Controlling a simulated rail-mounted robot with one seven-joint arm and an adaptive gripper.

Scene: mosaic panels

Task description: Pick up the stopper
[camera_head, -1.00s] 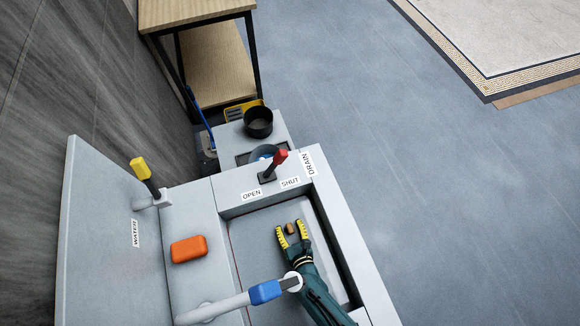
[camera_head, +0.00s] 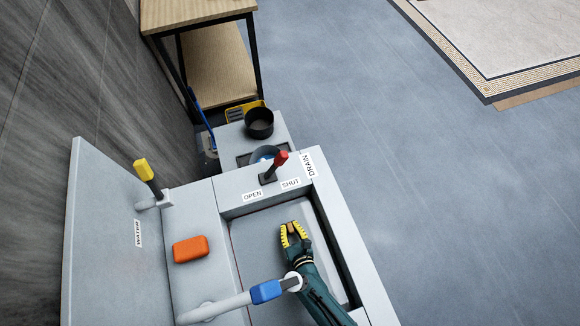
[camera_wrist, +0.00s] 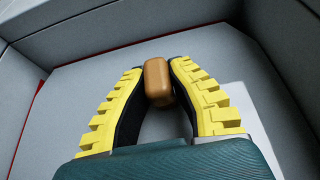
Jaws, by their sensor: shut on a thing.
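The stopper (camera_wrist: 157,82) is a small brown, rounded block. In the wrist view it sits between the tips of my gripper (camera_wrist: 158,90), with a black inner pad against each side. In the head view my gripper (camera_head: 293,232) is down inside the sink basin, its yellow fingers shut on the stopper, which is mostly hidden there. Whether the stopper touches the basin floor cannot be told.
The grey basin (camera_head: 262,238) has walls around my gripper. A faucet with a blue tip (camera_head: 265,292) reaches over it near my arm. A red-topped drain lever (camera_head: 275,165), an orange block (camera_head: 190,249) and a yellow-topped water lever (camera_head: 147,175) stand around it.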

